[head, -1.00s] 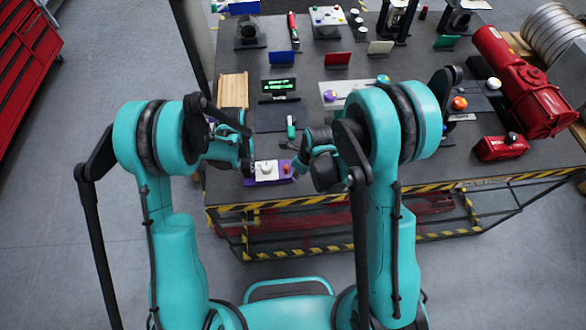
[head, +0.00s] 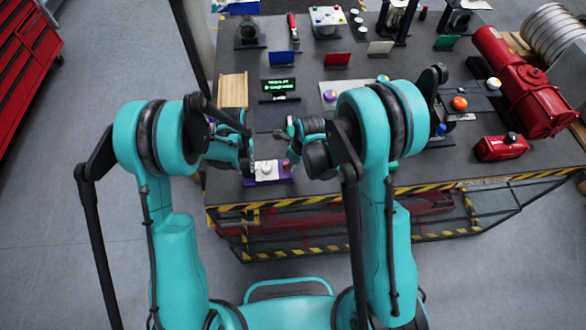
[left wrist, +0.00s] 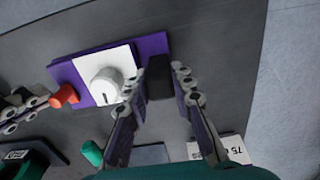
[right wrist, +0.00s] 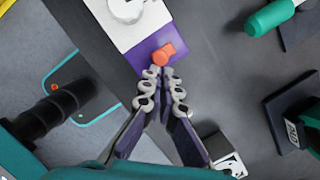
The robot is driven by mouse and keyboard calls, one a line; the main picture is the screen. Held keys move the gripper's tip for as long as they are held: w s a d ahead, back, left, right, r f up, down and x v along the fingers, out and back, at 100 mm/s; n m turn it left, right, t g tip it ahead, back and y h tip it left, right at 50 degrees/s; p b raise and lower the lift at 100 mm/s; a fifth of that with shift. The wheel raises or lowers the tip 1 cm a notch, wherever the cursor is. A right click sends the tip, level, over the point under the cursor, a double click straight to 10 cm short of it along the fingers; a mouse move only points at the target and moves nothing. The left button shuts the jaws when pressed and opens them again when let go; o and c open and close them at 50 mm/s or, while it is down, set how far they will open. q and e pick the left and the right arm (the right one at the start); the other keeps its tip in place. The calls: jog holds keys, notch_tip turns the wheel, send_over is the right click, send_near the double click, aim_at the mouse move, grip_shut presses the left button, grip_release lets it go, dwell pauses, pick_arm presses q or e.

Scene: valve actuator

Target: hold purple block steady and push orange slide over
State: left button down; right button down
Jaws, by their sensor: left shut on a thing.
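The purple block (head: 254,182) lies near the table's front edge, with a white plate and a white knob (left wrist: 106,86) on top. My left gripper (left wrist: 160,75) is shut on a dark upright piece at one end of the block. It comes from the left in the head view (head: 245,165). The orange slide (right wrist: 164,53) sticks up at the other end of the block and also shows in the left wrist view (left wrist: 64,95). My right gripper (right wrist: 158,72) has its fingertips together right beside the slide. I cannot tell whether they touch it.
A green-handled tool (right wrist: 270,15) lies near the block. A wooden piece (head: 233,90) lies at the table's left. The table's striped front edge (head: 300,200) is close.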

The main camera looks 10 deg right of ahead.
jog(key=s+d, duration=0.2)
jog(key=d, duration=0.1)
jog(key=shift+s, duration=0.4)
jog(key=v, duration=1)
jog(key=shift+a, duration=0.1)
pick_arm(q)
jog(key=c, duration=1.2)
grip_release()
